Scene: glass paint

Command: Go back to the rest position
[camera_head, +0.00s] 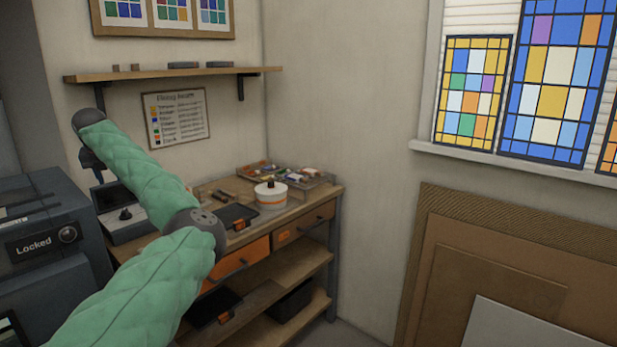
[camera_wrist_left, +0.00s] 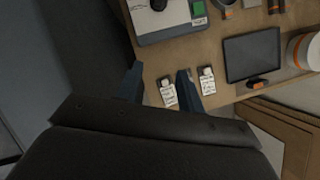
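My left arm in its green padded sleeve (camera_head: 140,175) rises from the bottom left of the head view. Its dark wrist end (camera_head: 90,120) is up at the left, in front of the wall. In the left wrist view my left gripper (camera_wrist_left: 160,78) has its two dark fingers spread apart. A small white labelled item (camera_wrist_left: 167,92) shows between the fingers, touching neither visibly. A second labelled item (camera_wrist_left: 207,80) shows right of the right finger. Both appear to be at the workbench edge. My right gripper is in neither view.
The wooden workbench (camera_head: 327,196) carries a white tub (camera_head: 271,196), a dark tray (camera_head: 233,215) and a parts tray (camera_head: 318,182). A grey cabinet marked Locked (camera_head: 35,245) stands left. A wall shelf (camera_head: 170,74) is near my wrist. Boards (camera_head: 490,285) lean at right.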

